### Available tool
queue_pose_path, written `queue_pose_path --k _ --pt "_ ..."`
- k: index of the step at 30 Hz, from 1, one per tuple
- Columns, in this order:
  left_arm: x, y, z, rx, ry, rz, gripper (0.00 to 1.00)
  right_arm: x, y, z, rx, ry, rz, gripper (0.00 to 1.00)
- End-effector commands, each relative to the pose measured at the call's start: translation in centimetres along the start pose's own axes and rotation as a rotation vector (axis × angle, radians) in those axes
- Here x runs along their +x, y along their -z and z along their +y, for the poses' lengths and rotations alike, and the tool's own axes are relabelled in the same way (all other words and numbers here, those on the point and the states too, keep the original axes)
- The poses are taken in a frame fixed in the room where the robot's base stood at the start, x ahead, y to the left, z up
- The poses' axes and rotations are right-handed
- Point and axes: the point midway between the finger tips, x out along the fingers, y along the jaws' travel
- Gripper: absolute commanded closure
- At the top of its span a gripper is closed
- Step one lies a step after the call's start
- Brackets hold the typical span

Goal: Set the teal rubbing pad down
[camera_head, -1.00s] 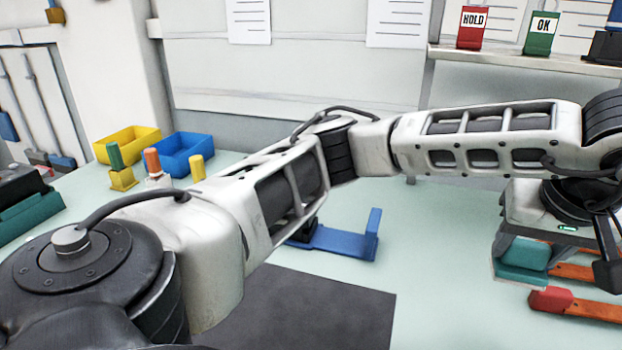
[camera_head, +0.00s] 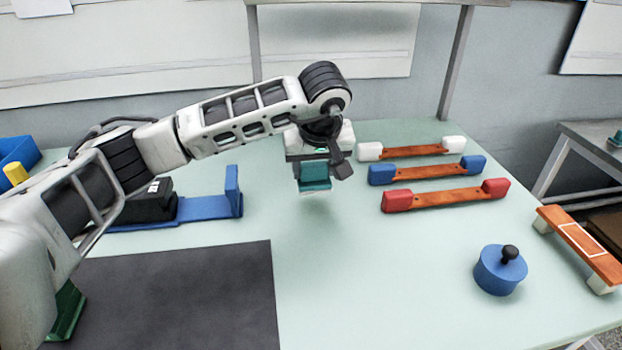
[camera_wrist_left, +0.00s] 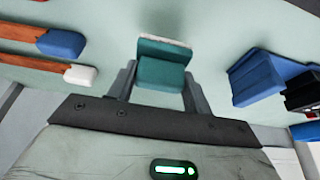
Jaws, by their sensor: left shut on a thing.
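My left gripper (camera_head: 315,172) is shut on the teal rubbing pad (camera_head: 315,178), a small block with a pale underside. It holds the pad over the pale green table (camera_head: 340,270), with a faint shadow below; a small gap seems to show, but the exact height is hard to tell. In the left wrist view the pad (camera_wrist_left: 160,72) sits between the two fingers (camera_wrist_left: 160,88). My right gripper is not in view.
Orange strips with white (camera_head: 453,144), blue (camera_head: 472,164) and red (camera_head: 397,201) ends lie to the right. A blue bracket (camera_head: 232,192) stands left. A dark mat (camera_head: 180,295) lies front left, a blue knobbed puck (camera_head: 499,271) front right. Table between is clear.

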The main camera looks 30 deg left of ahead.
Motion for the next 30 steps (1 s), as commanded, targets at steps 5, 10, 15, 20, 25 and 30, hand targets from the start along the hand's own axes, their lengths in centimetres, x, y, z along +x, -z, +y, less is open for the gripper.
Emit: queue_pose_path --k 5,10,15,20,25,30 --pt "1.7 0.5 -0.6 -0.002 0.003 0.000 0.72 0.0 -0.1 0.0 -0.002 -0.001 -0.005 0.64" --pt "3.8 -0.6 -0.5 0.000 0.001 -0.002 0.72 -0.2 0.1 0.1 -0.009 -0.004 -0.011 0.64" --pt "4.3 -0.8 -0.4 0.000 -0.001 0.002 0.72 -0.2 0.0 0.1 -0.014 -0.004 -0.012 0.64" --pt "4.3 -0.8 -0.4 0.000 -0.001 0.002 0.72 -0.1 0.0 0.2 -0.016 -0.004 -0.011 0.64" --pt "4.5 -0.9 -0.4 -0.001 -0.001 0.001 0.34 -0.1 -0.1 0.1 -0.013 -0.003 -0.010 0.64" --pt "4.5 -0.9 -0.4 -0.001 0.000 0.001 0.29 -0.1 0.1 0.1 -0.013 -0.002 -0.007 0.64"
